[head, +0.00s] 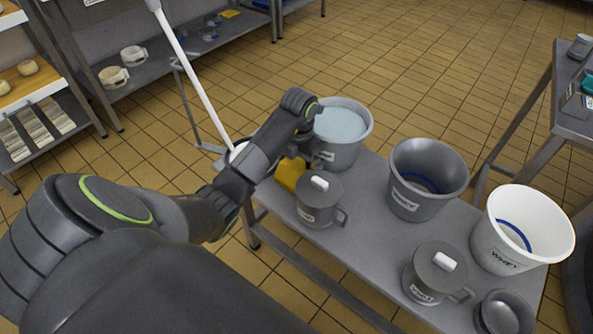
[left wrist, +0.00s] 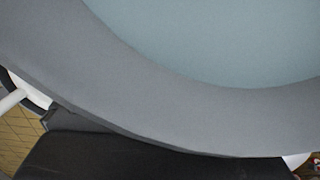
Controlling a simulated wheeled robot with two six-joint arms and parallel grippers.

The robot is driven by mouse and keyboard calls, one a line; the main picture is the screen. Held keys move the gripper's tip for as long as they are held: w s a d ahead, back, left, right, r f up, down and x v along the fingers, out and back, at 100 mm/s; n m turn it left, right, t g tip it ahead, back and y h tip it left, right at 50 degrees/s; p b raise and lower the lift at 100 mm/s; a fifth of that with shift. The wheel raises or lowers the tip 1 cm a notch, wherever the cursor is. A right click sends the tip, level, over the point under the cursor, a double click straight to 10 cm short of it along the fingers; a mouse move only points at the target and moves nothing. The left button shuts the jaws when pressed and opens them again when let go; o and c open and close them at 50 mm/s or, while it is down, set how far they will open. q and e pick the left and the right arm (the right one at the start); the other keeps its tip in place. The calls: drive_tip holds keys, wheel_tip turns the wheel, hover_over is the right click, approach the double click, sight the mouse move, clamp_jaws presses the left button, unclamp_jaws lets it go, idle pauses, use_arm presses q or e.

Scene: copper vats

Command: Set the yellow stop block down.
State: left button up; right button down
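The yellow stop block (head: 290,174) shows in the head view at the left end of the grey table (head: 355,221), partly hidden behind my left forearm. It is between the grey bucket of pale liquid (head: 341,127) and a lidded grey jug (head: 319,199). My left gripper (head: 306,148) is just above the block, in front of the bucket. Its fingers are too dark and covered to show whether they hold the block or whether it touches the table. The left wrist view shows mostly the bucket's rim (left wrist: 130,100), with a dark shape below; the block is not visible there.
Shelves stand at the far left.

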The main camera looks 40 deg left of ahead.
use_arm(q)
drive_tip(key=c, duration=1.2)
drive_tip(key=shift+c, duration=1.4)
drive_tip(key=shift+r, duration=0.15)
